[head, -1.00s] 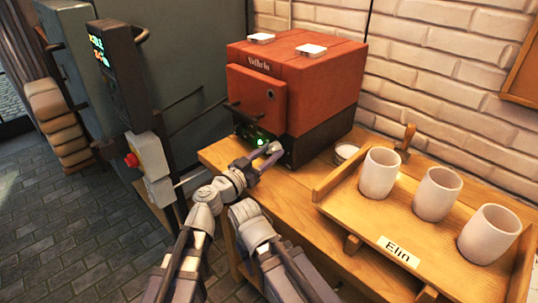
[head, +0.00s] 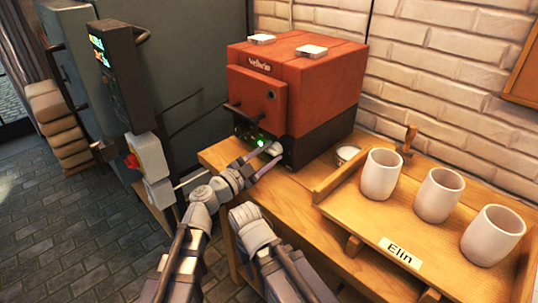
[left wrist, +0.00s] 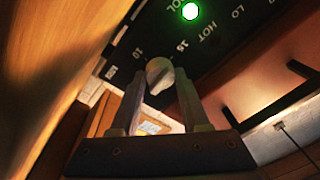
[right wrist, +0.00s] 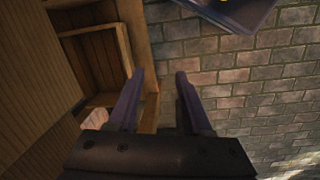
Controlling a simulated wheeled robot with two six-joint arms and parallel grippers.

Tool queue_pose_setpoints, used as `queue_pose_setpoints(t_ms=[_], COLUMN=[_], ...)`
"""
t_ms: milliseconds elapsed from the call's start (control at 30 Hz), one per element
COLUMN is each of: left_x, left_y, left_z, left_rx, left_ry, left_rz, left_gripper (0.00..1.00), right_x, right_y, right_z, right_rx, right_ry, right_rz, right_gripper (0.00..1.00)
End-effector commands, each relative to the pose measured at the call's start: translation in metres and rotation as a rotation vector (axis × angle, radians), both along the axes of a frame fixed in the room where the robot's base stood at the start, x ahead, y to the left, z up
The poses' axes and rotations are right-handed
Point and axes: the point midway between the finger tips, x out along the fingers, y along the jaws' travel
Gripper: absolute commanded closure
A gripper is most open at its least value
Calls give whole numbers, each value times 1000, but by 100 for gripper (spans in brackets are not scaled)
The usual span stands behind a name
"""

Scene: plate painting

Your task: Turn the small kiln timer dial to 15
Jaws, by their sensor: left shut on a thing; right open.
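The small red kiln (head: 310,85) stands on the wooden bench, its door shut. My left gripper (head: 264,150) reaches its dark lower panel from the front. In the left wrist view, the pale round timer dial (left wrist: 160,74) sits between the fingertips of my left gripper (left wrist: 162,84), which is shut on it. Numbers are printed on either side of the dial; its pointer mark is too unclear to read. My right gripper (right wrist: 158,78) is open and empty, above the floor beside wooden furniture.
A wooden tray (head: 345,222) labelled Elin holds three pale cups (head: 381,174) to the right of the kiln. A small round dish (head: 347,153) lies between. A large grey kiln (head: 180,80) with a control box stands at the left. Brick-patterned floor (right wrist: 245,95) lies below my right gripper.

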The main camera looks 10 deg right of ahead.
Motion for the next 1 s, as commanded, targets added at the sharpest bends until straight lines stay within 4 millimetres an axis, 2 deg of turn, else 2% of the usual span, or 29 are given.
queue_pose_setpoints(t_ms=[633,667,900,1000], left_x=[-1,-1,0,0], left_y=[0,0,0,0], left_z=[-1,-1,-1,0], left_rx=[28,27,25,25], left_ry=[-37,-36,-36,-36], left_rz=[-2,-2,-2,0], left_gripper=[100,52,25,25], right_x=[0,0,0,0], right_y=[0,0,0,0], right_z=[-1,-1,0,0], right_rx=[0,0,0,0], right_ry=[0,0,0,0], right_rz=[0,0,0,0], right_gripper=[50,50,50,50])
